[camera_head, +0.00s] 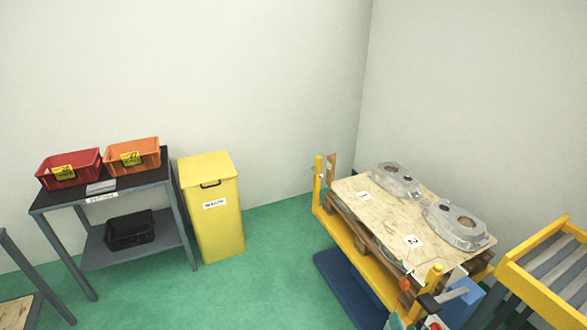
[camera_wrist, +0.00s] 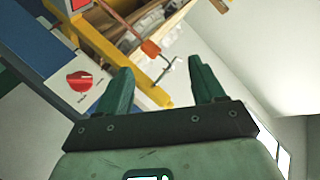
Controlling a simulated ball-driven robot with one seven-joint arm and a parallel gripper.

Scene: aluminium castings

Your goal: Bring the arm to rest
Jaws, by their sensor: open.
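My gripper (camera_wrist: 158,88) shows in the wrist view with its two green fingers spread apart. Nothing is between the fingers. Beyond them are a yellow frame, an orange part with a metal hook and a panel with a red knob (camera_wrist: 79,82).
Two grey castings (camera_head: 398,180) (camera_head: 457,226) lie on a board (camera_head: 375,214) on a yellow-framed pallet stand. A yellow bin (camera_head: 212,210) stands beside a bench (camera_head: 125,182) with red (camera_head: 70,168) and orange (camera_head: 132,155) crates. Green floor (camera_head: 265,285) between is clear.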

